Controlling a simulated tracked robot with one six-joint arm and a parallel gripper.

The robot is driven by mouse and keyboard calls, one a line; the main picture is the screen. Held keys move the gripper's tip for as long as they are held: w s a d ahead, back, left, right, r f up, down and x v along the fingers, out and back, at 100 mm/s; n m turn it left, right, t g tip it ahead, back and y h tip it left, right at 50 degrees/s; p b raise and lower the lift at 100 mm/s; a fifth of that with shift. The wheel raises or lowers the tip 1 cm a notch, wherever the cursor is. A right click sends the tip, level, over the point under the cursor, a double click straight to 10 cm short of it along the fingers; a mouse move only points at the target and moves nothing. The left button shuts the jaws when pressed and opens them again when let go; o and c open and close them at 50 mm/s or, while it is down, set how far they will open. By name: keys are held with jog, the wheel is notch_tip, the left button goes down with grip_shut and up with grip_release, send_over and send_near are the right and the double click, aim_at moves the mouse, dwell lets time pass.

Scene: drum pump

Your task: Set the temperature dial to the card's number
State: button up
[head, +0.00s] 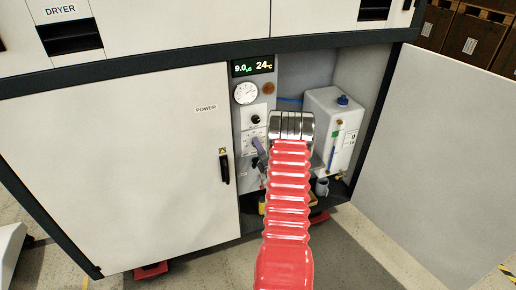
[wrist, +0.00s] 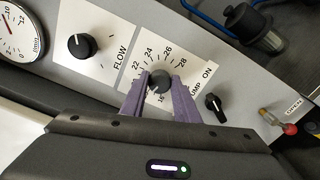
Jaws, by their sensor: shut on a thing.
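The temperature dial (wrist: 160,81) is a round dark knob on a white scale plate, with 22, 24, 26 and 28 readable around it in the wrist view. My gripper (wrist: 159,92) has its two purple fingers on either side of the dial, shut on it. The dial's pointer direction is hard to make out. In the head view my gripper (head: 259,146) is at the panel, mostly behind my red arm. The display (head: 253,66) above reads 9.0 and 24°C. A small white label on the tank carries digits, perhaps 9 and 18; I cannot tell whether it is the card.
The FLOW knob (wrist: 82,45) and a round gauge (wrist: 17,33) are to the left of the dial. A black switch knob (wrist: 215,104) marked ON and a red-tipped lever (wrist: 287,128) are to its right. A white tank (head: 335,125) stands inside the cabinet; its door (head: 450,150) hangs open.

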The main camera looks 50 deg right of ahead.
jog(key=shift+w+a+f+n, duration=0.1)
jog(key=shift+a+f+n, duration=0.05)
jog(key=shift+n, duration=0.35)
jog(key=o, duration=0.8)
jog(key=shift+c, duration=0.2)
jog(key=o, duration=0.3)
jog(key=v, duration=1.3)
jog(key=shift+s+a, duration=0.15)
jog(key=shift+s, duration=0.2)
